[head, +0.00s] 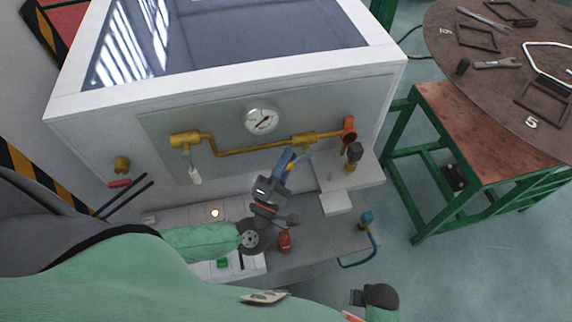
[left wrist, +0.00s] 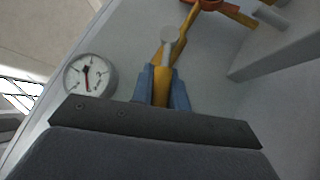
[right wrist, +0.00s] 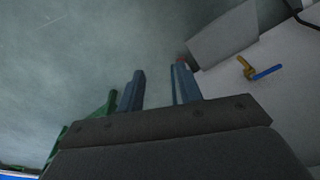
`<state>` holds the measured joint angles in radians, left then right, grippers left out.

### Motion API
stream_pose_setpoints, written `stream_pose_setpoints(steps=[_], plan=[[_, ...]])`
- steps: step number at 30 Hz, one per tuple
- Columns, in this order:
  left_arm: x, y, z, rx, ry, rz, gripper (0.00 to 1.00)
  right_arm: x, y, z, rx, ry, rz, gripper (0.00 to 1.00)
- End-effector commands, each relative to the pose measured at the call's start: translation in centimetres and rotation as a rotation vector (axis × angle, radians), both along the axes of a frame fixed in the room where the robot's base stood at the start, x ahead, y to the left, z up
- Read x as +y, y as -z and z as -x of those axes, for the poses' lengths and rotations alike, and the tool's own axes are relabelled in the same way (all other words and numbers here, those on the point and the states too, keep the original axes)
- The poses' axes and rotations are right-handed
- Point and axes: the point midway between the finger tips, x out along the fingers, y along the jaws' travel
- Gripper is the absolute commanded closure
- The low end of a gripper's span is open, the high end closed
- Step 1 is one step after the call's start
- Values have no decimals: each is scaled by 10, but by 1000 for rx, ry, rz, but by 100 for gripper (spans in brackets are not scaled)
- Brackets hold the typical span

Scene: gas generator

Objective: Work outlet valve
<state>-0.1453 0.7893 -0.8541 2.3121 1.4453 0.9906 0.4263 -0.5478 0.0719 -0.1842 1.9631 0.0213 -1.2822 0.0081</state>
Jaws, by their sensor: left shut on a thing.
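The gas unit's yellow pipe (head: 235,151) runs along the front panel below a round gauge (head: 262,119), which also shows in the left wrist view (left wrist: 90,76). A valve with a pale handle (head: 194,172) is at its left end. An orange fitting (head: 348,132) is at its right end. My left gripper (head: 287,158) is shut on a yellow valve part (left wrist: 162,88) near the pipe's right half. I cannot tell whether this is a lever or the pipe body. My right gripper (right wrist: 158,85) is open and empty.
A white step (head: 336,203) and a blue-handled fitting (head: 366,219) are right of my left gripper. A red part (head: 285,241) is below it. A round table (head: 490,75) with tools stands at upper right by a green-framed bench (head: 450,125). Open floor lies at lower right.

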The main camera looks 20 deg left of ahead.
Motion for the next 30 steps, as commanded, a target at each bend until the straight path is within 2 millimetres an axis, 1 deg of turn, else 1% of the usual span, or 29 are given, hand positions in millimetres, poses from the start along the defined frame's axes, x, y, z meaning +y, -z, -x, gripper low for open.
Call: stream_pose_setpoints(steps=[1, 5, 6, 8, 9, 12, 15, 18, 19, 22, 30], plan=[[0, 6, -1, -9, -3, 13, 100, 2, -14, -3, -7, 0, -4, 64], [-1, 9, -1, -36, -3, 54, 100, 4, -61, -5, -10, 0, -11, 64], [-1, 10, -1, -44, -2, 67, 100, 4, -76, -4, -11, -1, -13, 64], [-1, 10, -2, -56, -3, 83, 100, 4, -97, -2, -12, 0, -17, 64], [-2, 11, -2, -64, -2, 94, 100, 4, -111, 0, -13, 0, -18, 64], [-2, 12, -2, -78, -2, 119, 100, 3, -141, 5, -15, 1, -22, 64], [-3, 12, -2, -93, -2, 137, 100, 2, -165, 12, -15, 0, -25, 64], [-3, 13, -3, -102, -2, 153, 100, 0, -184, 18, -16, 1, -28, 64], [-3, 13, -3, -105, -2, 157, 100, 0, -187, 19, -15, 1, -28, 64], [-4, 13, -3, -112, -2, 169, 100, 3, -185, 18, -22, -3, -35, 64], [-4, 13, -3, -127, -1, 187, 100, 11, -175, 14, -45, -12, -52, 64]])
